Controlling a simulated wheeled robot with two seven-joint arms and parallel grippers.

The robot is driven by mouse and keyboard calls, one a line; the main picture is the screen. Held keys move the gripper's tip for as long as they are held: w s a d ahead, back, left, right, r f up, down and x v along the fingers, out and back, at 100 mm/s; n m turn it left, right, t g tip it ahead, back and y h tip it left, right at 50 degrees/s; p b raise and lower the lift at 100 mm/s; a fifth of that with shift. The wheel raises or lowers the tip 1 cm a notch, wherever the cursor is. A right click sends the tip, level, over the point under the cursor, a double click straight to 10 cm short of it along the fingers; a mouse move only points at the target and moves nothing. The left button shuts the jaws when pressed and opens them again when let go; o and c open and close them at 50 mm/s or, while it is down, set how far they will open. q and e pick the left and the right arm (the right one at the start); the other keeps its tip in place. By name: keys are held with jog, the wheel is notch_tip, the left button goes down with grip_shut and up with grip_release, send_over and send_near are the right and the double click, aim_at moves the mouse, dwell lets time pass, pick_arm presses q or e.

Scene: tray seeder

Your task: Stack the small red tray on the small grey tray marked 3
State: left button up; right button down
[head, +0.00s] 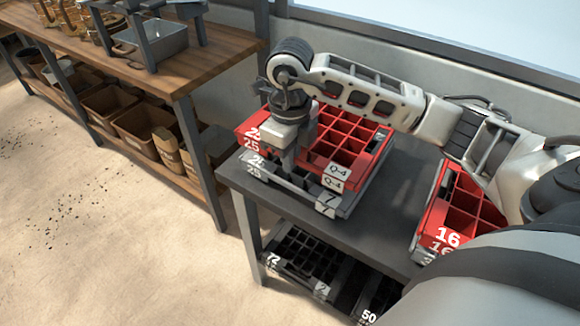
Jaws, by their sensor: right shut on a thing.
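A red tray (368,157) with many square cells, marked 25 and Q-4, is at the left end of the dark table. My right gripper (288,165) reaches down from above and is shut on its near wall. Directly beneath is a grey tray (290,188), also marked 25, with a label 7 at its near corner. I cannot tell whether the two trays touch. Another red tray (462,222), marked 16, sits further right on the table, partly hidden by my arm. A tag below its corner is cut off and unreadable. My left gripper is not in view.
The dark table (385,222) has a bare strip between the two red trays. Dark trays (300,262) marked 72 and 50 lie on its lower shelf. A wooden bench (200,68) with a metal pan and bins stands to the left. A wall runs behind.

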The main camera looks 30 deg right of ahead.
notch_tip(320, 180, down, 3)
jog(key=shift+w+f, duration=0.1)
jog(key=shift+f, duration=0.05)
jog(key=shift+f, duration=0.2)
jog(key=c, duration=1.6)
grip_release()
jog(key=shift+o, duration=0.2)
jog(key=shift+r, duration=0.1)
